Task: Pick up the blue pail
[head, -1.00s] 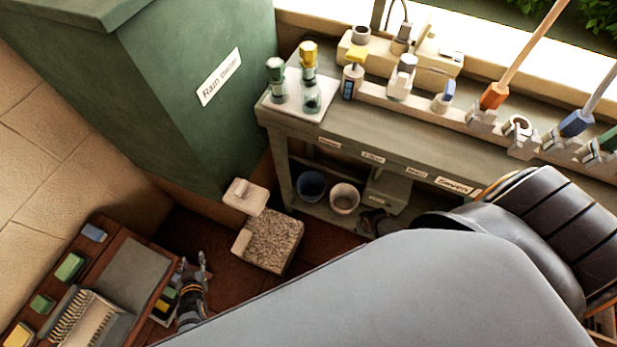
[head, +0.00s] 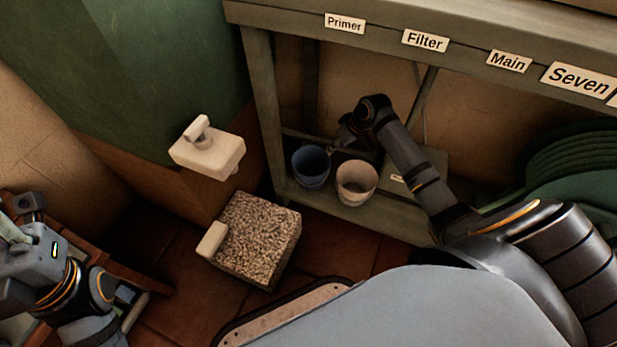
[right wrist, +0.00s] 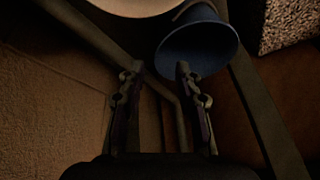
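The blue pail (head: 311,168) stands upright on the low shelf under the bench, near its left leg. It also shows in the right wrist view (right wrist: 198,48), dark blue with a wide round rim. My right gripper (head: 336,146) is just behind and above the pail's right side. In the right wrist view the two fingers of the right gripper (right wrist: 155,74) are apart with nothing between them. The right fingertip is close to the pail's rim; whether it touches I cannot tell. My left arm is at the left edge of the head view, its fingers not clear.
A white pail (head: 356,184) stands close to the right of the blue one. The labelled bench top (head: 440,62) overhangs the shelf. A speckled block (head: 258,240) and a pale tap-like fitting (head: 208,155) are to the left. A green coiled hose (head: 575,165) is at right.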

